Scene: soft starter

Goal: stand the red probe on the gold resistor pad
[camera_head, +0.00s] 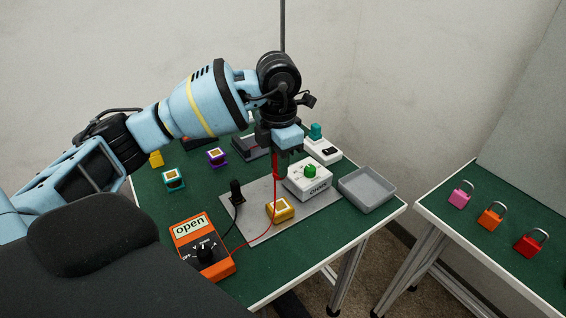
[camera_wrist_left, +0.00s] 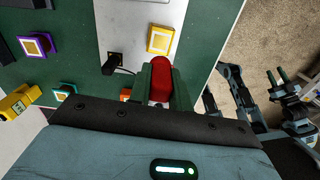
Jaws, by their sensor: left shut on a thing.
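The red probe (camera_head: 276,166) hangs roughly upright in my left gripper (camera_head: 276,150), which is shut on it. In the head view its lower end shows above the gold resistor pad (camera_head: 281,210), apart from it. In the left wrist view the red probe (camera_wrist_left: 161,76) lies between the fingers of my left gripper (camera_wrist_left: 160,85), and the gold pad (camera_wrist_left: 160,40) shows just past it. The pad sits on a grey plate (camera_head: 262,232). A blurred, small gripper, seemingly my right one (camera_wrist_left: 290,85), shows in the left wrist view; its jaw state is unclear.
A black probe (camera_head: 236,192) stands on the plate left of the pad. An orange meter (camera_head: 203,246) reads "open"; a red cable runs from it. A white box with a green knob (camera_head: 308,183) and a grey tray (camera_head: 367,188) stand right. Teal (camera_head: 173,180) and purple (camera_head: 217,158) blocks lie left.

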